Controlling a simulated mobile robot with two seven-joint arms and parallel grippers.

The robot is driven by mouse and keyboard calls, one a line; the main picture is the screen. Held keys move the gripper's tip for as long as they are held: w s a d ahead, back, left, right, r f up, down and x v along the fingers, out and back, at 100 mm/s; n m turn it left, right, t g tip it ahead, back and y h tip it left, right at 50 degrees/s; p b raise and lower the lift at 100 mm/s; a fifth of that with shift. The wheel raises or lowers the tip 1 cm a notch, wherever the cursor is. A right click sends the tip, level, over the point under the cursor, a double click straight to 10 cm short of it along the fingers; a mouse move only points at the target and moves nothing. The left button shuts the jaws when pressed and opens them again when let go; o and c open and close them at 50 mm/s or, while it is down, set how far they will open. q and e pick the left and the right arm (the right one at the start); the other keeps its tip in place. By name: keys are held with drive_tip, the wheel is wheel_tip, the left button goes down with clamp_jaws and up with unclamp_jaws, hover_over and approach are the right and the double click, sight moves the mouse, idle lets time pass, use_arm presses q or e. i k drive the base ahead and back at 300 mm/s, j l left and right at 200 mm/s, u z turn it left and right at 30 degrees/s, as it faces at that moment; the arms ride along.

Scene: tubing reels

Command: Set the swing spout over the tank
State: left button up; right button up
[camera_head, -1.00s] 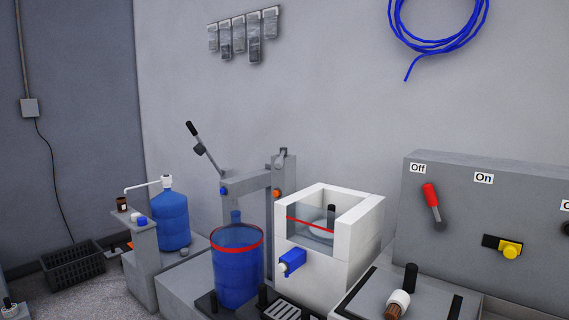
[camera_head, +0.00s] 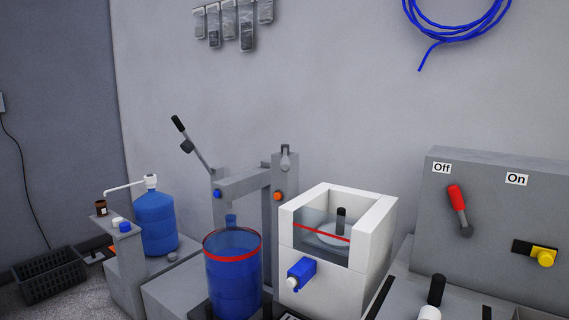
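Neither of my grippers is in view. A thin white spout (camera_head: 124,188) reaches left from the white pump head (camera_head: 151,182) on a blue bottle (camera_head: 156,220) at the left. Its tip is above a small grey stand. A white open-topped tank (camera_head: 372,235) with a clear front window and a red line stands right of centre. A blue tap (camera_head: 300,274) is on its front. A clear blue drum (camera_head: 233,285) with a red band stands left of it. I cannot tell for sure which part is the swing spout. No spout is seen above the white tank.
A grey frame (camera_head: 244,184) with a black-tipped lever (camera_head: 190,140) stands behind the drum. A grey panel (camera_head: 490,215) with a red lever and a yellow knob is at the right. A black crate (camera_head: 48,275) is on the floor at far left. A blue tubing coil (camera_head: 457,38) hangs above.

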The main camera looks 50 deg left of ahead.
sight(286, 166)
drive_tip(key=j, duration=0.8)
drive_tip(key=i+j, duration=0.1)
drive_tip(key=j, duration=0.65)
